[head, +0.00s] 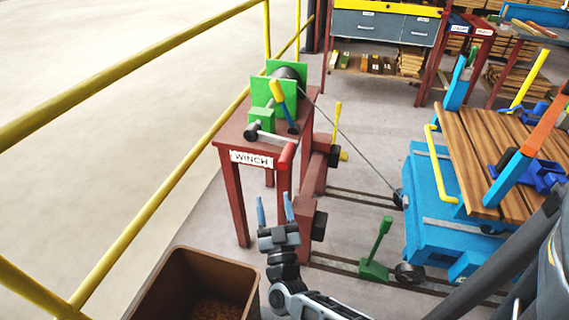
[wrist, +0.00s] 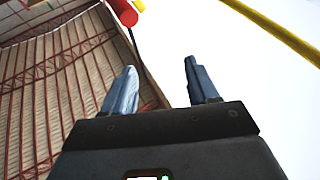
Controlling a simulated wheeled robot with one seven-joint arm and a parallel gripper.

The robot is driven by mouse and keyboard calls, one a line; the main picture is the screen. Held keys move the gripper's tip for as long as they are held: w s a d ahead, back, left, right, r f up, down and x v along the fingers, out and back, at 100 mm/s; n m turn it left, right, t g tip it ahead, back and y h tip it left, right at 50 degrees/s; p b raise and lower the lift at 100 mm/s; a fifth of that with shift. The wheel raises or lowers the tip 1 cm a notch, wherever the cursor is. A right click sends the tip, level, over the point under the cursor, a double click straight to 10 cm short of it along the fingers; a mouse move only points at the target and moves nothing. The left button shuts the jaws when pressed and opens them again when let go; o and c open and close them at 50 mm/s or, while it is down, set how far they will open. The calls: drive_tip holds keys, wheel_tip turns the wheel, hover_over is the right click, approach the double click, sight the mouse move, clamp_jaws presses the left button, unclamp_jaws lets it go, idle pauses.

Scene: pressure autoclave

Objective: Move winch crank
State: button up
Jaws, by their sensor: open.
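The green winch (head: 259,91) stands on a red table labelled WINCH. Its crank has a grey arm (head: 275,137) running right from a dark hub, with a red handle (head: 287,155) at its end near the table's front right corner. The red handle also shows at the top of the wrist view (wrist: 123,12), beyond my fingertips and left of the space between them. My gripper (head: 275,204) is open and empty, with blue-grey fingers pointing up, below and in front of the handle. Its fingers also show in the wrist view (wrist: 161,66). They appear apart from the handle.
A blue lever with a yellow grip (head: 277,90) stands beside the crank. A yellow railing (head: 150,206) runs along the left. A brown bin (head: 165,282) is at lower left. A blue cart (head: 425,240) with wooden boards stands right, joined to the winch by a cable.

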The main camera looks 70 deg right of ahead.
sight(288, 147)
drive_tip(key=shift+w+d+r+m+g+h, duration=0.15)
drive_tip(key=shift+w+d+m+g+h, duration=0.5)
drive_tip(key=shift+d+g, duration=1.5)
drive_tip(key=shift+w+d+r+m+g+h, duration=0.25)
drive_tip(key=shift+d+m+g, duration=0.6)
drive_tip(key=shift+d, duration=2.55)
drive_tip(key=shift+w+d+r+m+g+h, duration=0.1)
drive_tip(key=shift+w+d+m+g+h, duration=0.55)
drive_tip(key=shift+d+g, duration=1.45)
drive_tip(key=shift+d+t, duration=0.7)
drive_tip(key=shift+c, duration=0.2)
clamp_jaws()
